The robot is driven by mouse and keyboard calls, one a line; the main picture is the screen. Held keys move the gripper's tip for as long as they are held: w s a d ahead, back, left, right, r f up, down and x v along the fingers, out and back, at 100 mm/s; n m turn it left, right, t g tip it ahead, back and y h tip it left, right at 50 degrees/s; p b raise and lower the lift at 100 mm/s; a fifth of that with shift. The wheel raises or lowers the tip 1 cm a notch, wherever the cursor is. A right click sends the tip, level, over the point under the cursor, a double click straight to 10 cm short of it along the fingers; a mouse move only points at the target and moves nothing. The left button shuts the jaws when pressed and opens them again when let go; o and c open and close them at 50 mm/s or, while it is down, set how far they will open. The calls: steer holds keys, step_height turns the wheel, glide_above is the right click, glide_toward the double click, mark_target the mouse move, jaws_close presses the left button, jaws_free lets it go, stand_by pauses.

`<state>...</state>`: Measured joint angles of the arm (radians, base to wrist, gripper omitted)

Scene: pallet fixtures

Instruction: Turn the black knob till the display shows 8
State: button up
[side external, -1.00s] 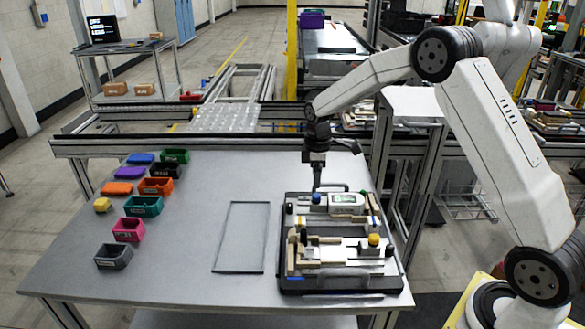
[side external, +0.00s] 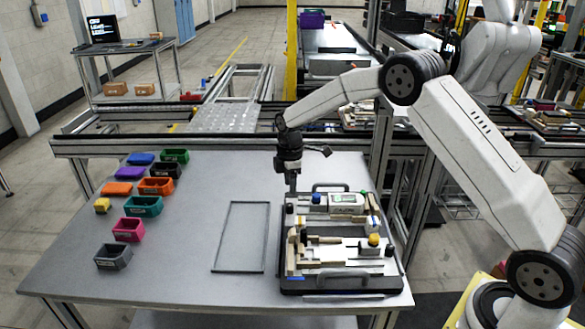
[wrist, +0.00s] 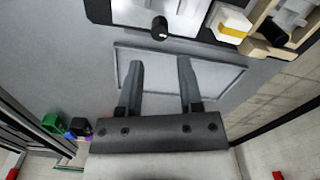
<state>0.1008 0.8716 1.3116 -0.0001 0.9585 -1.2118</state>
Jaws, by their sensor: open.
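The dark fixture pallet (side external: 297,283) lies on the grey table. At its back, a white unit (side external: 347,199) carries a small greenish display; its digit is too small to read. A black knob (side external: 289,208) shows at the pallet's left back edge. In the wrist view a black knob (wrist: 159,27) stands out from the pallet edge, beyond my fingertips. My gripper (side external: 292,188) points down just above the pallet's left back corner. In the wrist view my gripper (wrist: 160,62) has its two fingers apart with nothing between them, short of the knob.
A blue knob (side external: 316,198), a yellow knob (side external: 374,240) and a back handle (side external: 330,186) rise from the pallet. A thin rectangular frame (side external: 265,240) lies to its left. Several coloured bins (side external: 143,206) stand further left.

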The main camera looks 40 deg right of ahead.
mark_target(290, 204)
steer(key=shift+w+a+f, duration=0.1)
steer(key=shift+f, duration=0.05)
steer(key=shift+f, duration=3.8)
jaws_close()
